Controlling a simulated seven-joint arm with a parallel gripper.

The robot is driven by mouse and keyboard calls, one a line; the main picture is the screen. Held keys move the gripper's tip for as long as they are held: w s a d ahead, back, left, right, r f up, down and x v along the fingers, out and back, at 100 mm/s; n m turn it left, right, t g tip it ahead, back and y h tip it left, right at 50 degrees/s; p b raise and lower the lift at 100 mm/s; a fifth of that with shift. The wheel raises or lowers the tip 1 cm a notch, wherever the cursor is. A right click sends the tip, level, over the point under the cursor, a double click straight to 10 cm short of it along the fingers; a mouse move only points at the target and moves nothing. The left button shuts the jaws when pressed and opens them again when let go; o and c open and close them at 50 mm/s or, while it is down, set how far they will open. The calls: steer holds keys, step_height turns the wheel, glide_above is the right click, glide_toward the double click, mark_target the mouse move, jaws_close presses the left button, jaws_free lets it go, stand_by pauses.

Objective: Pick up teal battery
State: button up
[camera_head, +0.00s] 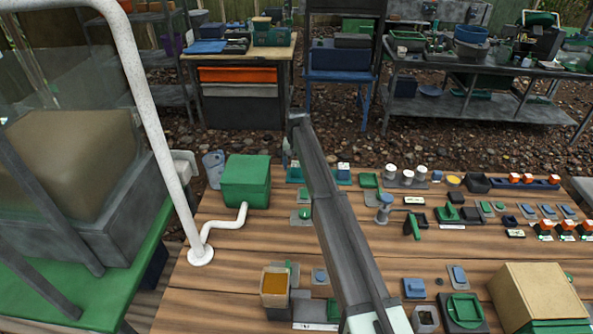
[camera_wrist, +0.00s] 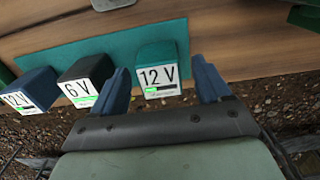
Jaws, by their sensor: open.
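The teal battery (camera_wrist: 157,70) has a white 12 V label with a green bar and stands on a teal mat (camera_wrist: 100,43). In the wrist view my gripper (camera_wrist: 160,68) is open, with one blue finger on each side of the teal battery; I cannot tell whether either touches it. A black 6 V battery (camera_wrist: 86,76) stands to the left, close to the left finger. A dark blue 12 V battery (camera_wrist: 32,91) stands farther left. In the head view my arm hides the teal battery and my fingers.
The mat lies near the far edge of the wooden table (camera_head: 255,240), with gravel (camera_wrist: 270,85) beyond. In the head view a green box (camera_head: 246,180) with a white pipe stands left of my arm. White-topped containers (camera_head: 393,172) and several small parts stand to the right.

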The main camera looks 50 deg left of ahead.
mark_target(297, 164)
step_height(297, 164, down, 2)
steer(key=shift+f, duration=0.15)
steer(key=c, duration=1.2)
step_height(297, 164, up, 10)
steer(key=shift+r, duration=0.1)
stand_by(0.3)
steer(key=shift+w, duration=0.1)
